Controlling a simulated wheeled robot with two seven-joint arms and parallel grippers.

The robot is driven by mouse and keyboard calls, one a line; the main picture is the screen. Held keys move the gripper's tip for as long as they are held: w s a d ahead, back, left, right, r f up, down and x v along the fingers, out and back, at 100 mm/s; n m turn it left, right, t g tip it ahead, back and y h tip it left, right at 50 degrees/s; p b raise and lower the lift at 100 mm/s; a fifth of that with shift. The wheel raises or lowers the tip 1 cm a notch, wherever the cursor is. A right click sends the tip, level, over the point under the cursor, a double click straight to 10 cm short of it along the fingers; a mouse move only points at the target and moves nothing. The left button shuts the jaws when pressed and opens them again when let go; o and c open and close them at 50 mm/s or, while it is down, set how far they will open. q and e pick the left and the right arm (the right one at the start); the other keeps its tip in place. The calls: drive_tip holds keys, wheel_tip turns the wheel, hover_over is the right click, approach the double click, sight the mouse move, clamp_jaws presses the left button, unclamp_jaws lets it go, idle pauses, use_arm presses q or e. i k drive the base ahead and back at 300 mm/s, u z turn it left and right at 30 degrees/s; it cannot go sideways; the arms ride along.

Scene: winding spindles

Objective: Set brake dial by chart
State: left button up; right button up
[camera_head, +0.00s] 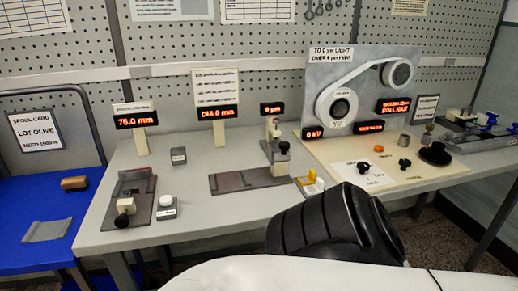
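Two black knobs, a left one (363,168) and a right one (405,165), sit on a pale plate at the right of the bench; I cannot tell which is the brake dial. A printed table (258,10) hangs on the back wall, cut by the top edge; its text is too small to read. The grey winding panel (325,75) has a white web over rollers and a sign that seems to read light and firm. A black padded link of my arm (330,225) fills the lower middle. Neither gripper shows.
Red displays include 76.0 mm (136,119), DIA 0 mm (219,112) and ROLL IDLE (394,106). A black disc (435,154) and an orange knob (379,148) are near the knobs. Slide fixtures (130,198) stand left.

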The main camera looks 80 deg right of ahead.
sight(363, 166)
drive_tip(key=k, duration=0.95)
drive_tip(key=z, duration=0.35)
